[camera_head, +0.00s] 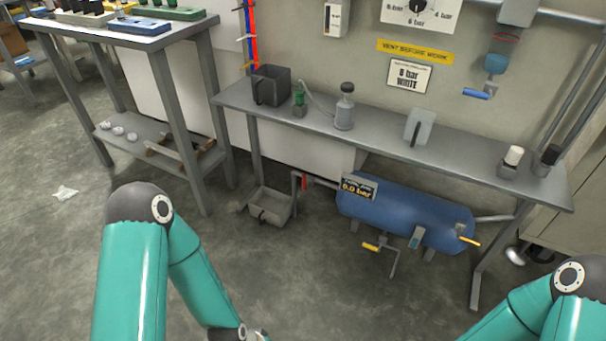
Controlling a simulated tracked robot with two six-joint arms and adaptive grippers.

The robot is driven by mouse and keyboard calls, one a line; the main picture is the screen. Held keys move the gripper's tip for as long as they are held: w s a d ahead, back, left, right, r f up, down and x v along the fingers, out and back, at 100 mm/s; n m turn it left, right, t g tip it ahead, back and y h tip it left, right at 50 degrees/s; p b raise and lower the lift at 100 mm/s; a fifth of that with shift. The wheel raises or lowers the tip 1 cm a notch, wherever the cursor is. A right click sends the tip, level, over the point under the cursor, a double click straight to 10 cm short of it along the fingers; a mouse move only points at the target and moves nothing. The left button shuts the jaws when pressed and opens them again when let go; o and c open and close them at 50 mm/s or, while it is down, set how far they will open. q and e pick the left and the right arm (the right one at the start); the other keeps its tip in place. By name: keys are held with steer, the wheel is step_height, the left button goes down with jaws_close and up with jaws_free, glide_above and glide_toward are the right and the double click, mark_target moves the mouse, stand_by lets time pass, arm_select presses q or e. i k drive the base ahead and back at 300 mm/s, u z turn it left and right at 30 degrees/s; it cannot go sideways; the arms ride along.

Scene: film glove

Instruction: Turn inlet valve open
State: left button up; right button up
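A blue handle (475,93) hangs on the wall piping at upper right. No label shows which of these is the inlet valve.
The bench (455,148) overhangs the tank and carries a dark bin (270,85), a bottle (345,107) and small blocks. A grey bin (270,206) is on the floor. A shelved table (150,40) stands at left. Floor before the tank is clear.

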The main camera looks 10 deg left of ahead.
mark_target(305, 184)
steer(key=z, duration=1)
steer(key=i, duration=0.15)
steer(key=u, duration=2.95)
steer(key=i, duration=0.5)
steer(key=u, duration=2.15)
steer(key=i, duration=0.1)
steer(key=z, duration=3.5)
